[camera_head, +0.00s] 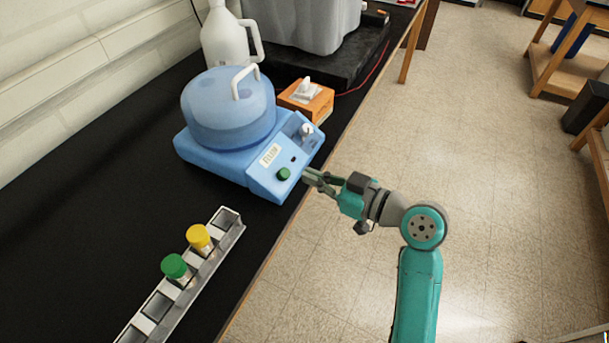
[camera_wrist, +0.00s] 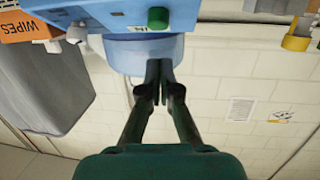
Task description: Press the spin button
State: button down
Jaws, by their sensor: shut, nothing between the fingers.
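A blue centrifuge (camera_head: 228,115) with a rounded lid and a white handle stands on the black bench. The green button also shows in the wrist view (camera_wrist: 158,18), at the top middle. My gripper (camera_head: 306,174) is shut and empty. Its fingertips are close to the front panel, a little right of the green button in the head view. In the wrist view the closed fingertips lie just below the button; whether they touch the panel I cannot tell.
A metal rack (camera_head: 215,262) with a yellow-capped tube (camera_head: 199,237) and a green-capped tube (camera_head: 175,267) lies on the bench in front. An orange wipes box (camera_head: 318,104), a white jug (camera_head: 226,40) and a grey container (camera_head: 300,22) stand behind. Open floor lies right of the bench edge.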

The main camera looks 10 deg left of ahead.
jog(key=v, duration=0.7)
dwell(0.5)
jog(key=s+d+f+m+t+h, duration=0.3)
jog(key=s+d+f+m+h, duration=0.25)
jog(key=f, duration=0.45)
jog(key=s+d+f+m+t+h, duration=0.35)
jog(key=s+f+m, duration=0.3)
jog(key=f, duration=0.25)
jog(key=s+d+r+h, duration=0.2)
jog(key=s+d, duration=0.1)
jog(key=s, duration=0.9)
jog(key=s+d+r+h, duration=0.2)
jog(key=s+d+h, duration=0.1)
jog(key=s, duration=0.9)
jog(key=shift+d+r+m+t, duration=0.3)
jog(key=shift+t, duration=0.05)
dwell(2.1)
